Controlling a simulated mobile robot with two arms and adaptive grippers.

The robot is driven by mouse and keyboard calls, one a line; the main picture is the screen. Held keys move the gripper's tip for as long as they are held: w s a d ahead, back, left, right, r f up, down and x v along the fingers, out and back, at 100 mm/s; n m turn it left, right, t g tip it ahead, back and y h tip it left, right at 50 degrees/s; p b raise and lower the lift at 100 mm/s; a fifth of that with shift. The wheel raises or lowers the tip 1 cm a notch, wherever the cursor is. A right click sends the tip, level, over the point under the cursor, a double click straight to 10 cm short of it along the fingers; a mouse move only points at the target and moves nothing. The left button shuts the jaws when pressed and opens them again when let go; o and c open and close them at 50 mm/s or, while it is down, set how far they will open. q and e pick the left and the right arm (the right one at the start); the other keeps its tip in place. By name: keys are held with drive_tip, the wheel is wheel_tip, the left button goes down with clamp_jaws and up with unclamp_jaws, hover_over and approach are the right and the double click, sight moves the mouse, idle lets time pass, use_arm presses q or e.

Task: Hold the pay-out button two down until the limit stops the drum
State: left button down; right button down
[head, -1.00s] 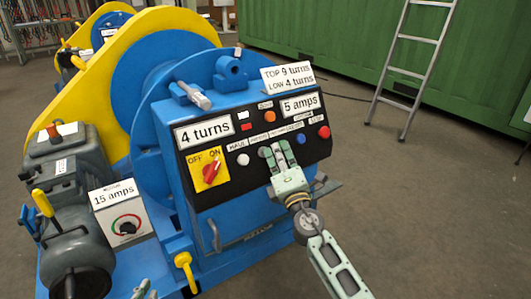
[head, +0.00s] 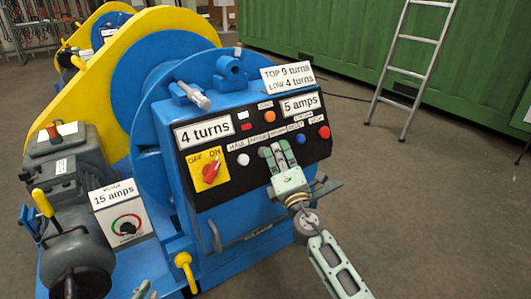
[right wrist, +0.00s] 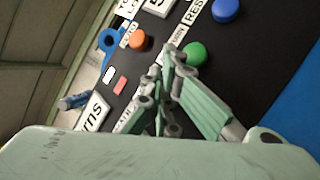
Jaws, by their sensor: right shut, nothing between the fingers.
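The control panel (head: 225,185) on the blue winch housing carries a row of buttons under small labels that are hard to read. My right gripper (head: 275,149) is shut and empty, with its fingertips at the middle of this row. In the right wrist view the fingertips (right wrist: 173,58) are beside a green button (right wrist: 195,53); I cannot tell whether they touch or press a button. My gripper hides part of the row and its labels. A sign on the panel reads "4 turns" (head: 203,132). The blue drum flange (head: 150,85) is behind. A mint-green tip, probably my left gripper (head: 143,290), shows at the bottom edge.
A white button (head: 243,159), blue button (head: 301,138) and red button (head: 324,132) flank the gripper. A red OFF/ON switch (head: 210,172) is at left. A ladder (head: 410,70) leans behind.

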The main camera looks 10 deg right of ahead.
use_arm(q)
drive_tip(key=shift+w+r, duration=0.15)
drive_tip(key=shift+r, duration=0.05)
idle(0.9)
drive_tip(key=shift+s+f, duration=0.25)
drive_tip(key=shift+f, duration=0.05)
idle(0.4)
drive_tip(key=shift+w+r, duration=0.15)
idle(0.4)
drive_tip(key=s+a+f+g+y+p, duration=0.1)
drive_tip(key=s+a+f+g, duration=0.1)
drive_tip(key=s+f+g, duration=0.1)
drive_tip(key=shift+s+f, duration=0.6)
drive_tip(key=shift+f, duration=0.55)
use_arm(e)
drive_tip(key=shift+s+d+r, duration=0.15)
drive_tip(key=shift+s+r, duration=0.05)
drive_tip(key=shift+s, duration=0.2)
drive_tip(key=shift+s+d+r, duration=0.15)
drive_tip(key=shift+s+r, duration=0.05)
drive_tip(key=shift+s, duration=0.2)
use_arm(q)
drive_tip(key=shift+s+d+g, duration=0.1)
drive_tip(key=shift+g, duration=0.2)
